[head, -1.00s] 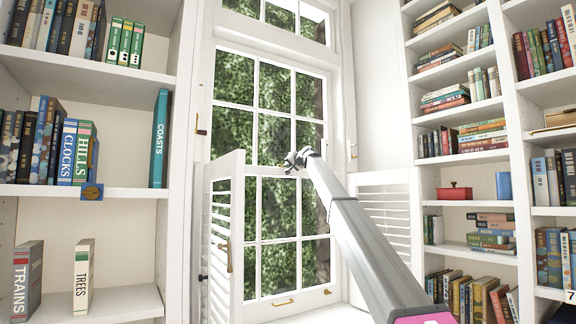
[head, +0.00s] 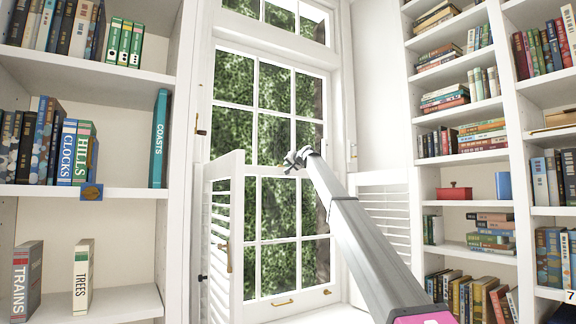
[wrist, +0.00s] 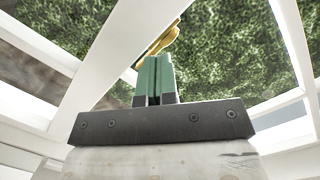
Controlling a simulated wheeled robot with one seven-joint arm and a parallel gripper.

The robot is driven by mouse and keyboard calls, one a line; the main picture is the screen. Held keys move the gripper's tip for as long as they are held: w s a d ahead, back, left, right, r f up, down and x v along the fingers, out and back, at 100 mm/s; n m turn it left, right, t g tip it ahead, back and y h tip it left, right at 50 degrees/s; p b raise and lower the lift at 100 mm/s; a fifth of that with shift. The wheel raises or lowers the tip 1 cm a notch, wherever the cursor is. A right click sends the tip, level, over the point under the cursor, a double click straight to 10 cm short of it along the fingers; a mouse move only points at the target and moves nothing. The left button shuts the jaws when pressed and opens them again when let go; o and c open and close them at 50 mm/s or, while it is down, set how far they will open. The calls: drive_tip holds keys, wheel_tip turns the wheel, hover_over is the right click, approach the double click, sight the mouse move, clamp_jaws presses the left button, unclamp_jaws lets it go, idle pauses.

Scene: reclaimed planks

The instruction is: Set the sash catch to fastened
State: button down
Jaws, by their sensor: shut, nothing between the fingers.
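The sash window (head: 270,175) stands at the middle of the head view, with white bars and green foliage behind the glass. In the wrist view a brass-coloured catch (wrist: 167,38) shows on the window's meeting rail, just beyond my fingertips. My gripper (wrist: 154,68) is shut, its green fingers together with nothing between them. The fingers overlap the lower part of the catch in the picture; I cannot tell whether they touch it. In the head view my gripper (head: 292,160) is at the meeting rail and hides the catch. Whether the catch is fastened cannot be told.
A white louvred shutter (head: 222,240) stands folded open at the window's left, another (head: 388,210) at its right. Bookshelves (head: 125,195) flank the window on both sides. A brass sash lift (head: 283,302) is on the bottom rail.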

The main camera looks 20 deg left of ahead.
drive_tip(key=shift+s+d, duration=0.15)
drive_tip(key=shift+s, duration=1)
drive_tip(key=shift+s, duration=0.1)
drive_tip(key=s, duration=0.4)
drive_tip(key=shift+s+d, duration=0.35)
drive_tip(key=shift+f, duration=0.1)
